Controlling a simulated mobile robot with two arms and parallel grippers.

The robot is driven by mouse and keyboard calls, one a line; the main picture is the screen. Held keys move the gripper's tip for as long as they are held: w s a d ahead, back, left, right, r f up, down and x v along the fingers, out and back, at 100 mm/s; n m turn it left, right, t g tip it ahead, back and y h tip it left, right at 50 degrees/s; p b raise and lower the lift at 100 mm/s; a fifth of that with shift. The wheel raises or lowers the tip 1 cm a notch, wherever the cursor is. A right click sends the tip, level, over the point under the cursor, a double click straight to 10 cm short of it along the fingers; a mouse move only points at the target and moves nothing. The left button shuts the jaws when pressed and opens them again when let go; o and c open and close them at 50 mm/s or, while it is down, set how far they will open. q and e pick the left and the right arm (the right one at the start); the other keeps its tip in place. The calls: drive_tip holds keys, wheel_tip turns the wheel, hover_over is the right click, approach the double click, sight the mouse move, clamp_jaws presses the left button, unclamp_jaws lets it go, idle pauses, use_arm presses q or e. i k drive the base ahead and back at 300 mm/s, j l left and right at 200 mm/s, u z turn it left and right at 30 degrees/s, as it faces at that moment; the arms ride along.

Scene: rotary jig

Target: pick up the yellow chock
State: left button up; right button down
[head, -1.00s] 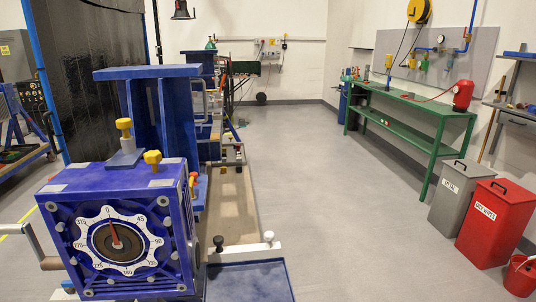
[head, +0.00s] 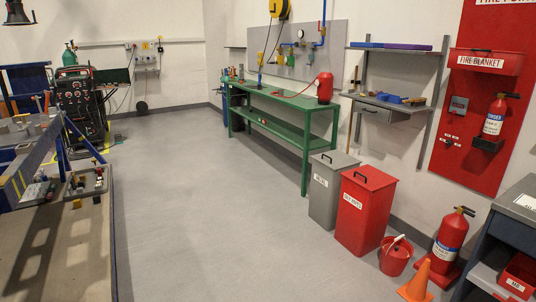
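I cannot make out a yellow chock in the head view. Several small parts lie on the workbench (head: 60,245) at the left edge, and a small tray (head: 88,184) with knob-like pieces sits there, but they are too small to identify. Neither of my grippers is in view.
Open grey floor (head: 205,210) fills the middle. A grey bin (head: 326,198), a red bin (head: 366,220), a red bucket (head: 394,262), an orange cone (head: 416,281) and a fire extinguisher (head: 450,237) line the right side.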

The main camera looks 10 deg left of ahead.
sight(77, 203)
drive_tip(key=i+l+u, duration=0.15)
drive_tip(key=i+u, duration=0.15)
drive_tip(key=i, duration=0.25)
drive_tip(key=i+l+u, duration=0.25)
drive_tip(key=i, duration=0.25)
drive_tip(key=i+j+u, duration=0.15)
drive_tip(key=i+u, duration=0.25)
drive_tip(key=i, duration=0.45)
drive_tip(key=i+l+u, duration=0.1)
drive_tip(key=i+u, duration=0.3)
drive_tip(key=i, duration=2.95)
drive_tip(key=i+u, duration=0.25)
drive_tip(key=i, duration=0.15)
drive_tip(key=i+l+u, duration=0.2)
drive_tip(key=i, duration=0.25)
drive_tip(key=i+l+u, duration=0.25)
drive_tip(key=i, duration=0.15)
drive_tip(key=j, duration=0.1)
